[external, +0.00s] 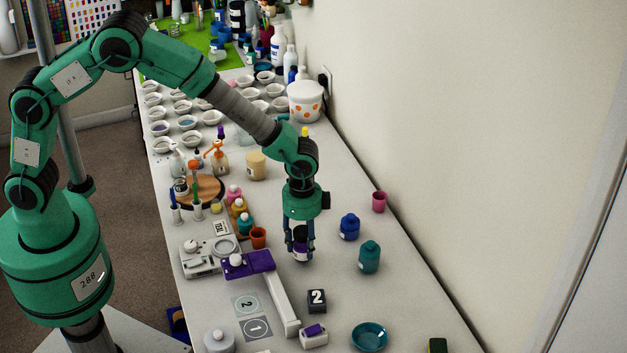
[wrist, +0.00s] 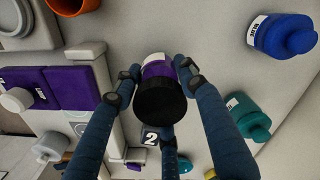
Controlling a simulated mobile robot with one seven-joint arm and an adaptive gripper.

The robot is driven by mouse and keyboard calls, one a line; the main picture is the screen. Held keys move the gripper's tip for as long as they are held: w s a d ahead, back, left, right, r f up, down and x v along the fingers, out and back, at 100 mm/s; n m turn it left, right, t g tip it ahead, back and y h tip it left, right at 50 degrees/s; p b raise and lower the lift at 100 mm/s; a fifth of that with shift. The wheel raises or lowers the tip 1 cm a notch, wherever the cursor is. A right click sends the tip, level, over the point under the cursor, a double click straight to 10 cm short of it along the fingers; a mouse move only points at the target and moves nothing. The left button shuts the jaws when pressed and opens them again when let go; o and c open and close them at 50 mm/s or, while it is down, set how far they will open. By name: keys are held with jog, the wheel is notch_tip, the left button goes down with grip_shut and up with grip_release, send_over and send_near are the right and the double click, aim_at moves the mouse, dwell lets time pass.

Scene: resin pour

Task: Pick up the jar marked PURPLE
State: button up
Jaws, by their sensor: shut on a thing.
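The purple jar (wrist: 158,70), with a white label and a black lid, is between the fingers of my gripper (wrist: 160,85) in the wrist view. The fingers touch its sides, so my gripper is shut on it. In the external view my gripper (external: 299,238) points down over the bench with the jar (external: 301,252) low between its fingers. I cannot tell whether the jar's base touches the bench. The word on its label is not readable.
A blue jar (external: 349,228) and a teal jar (external: 369,257) stand to the right. A purple-topped press (external: 248,264) with a white arm stands to the left. A black block marked 2 (external: 317,300) is in front. An orange cup (external: 258,237) stands left.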

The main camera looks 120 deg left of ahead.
aim_at(303, 231)
notch_tip(303, 231, up, 8)
jog(key=shift+r+p, duration=0.25)
jog(key=shift+p, duration=0.2)
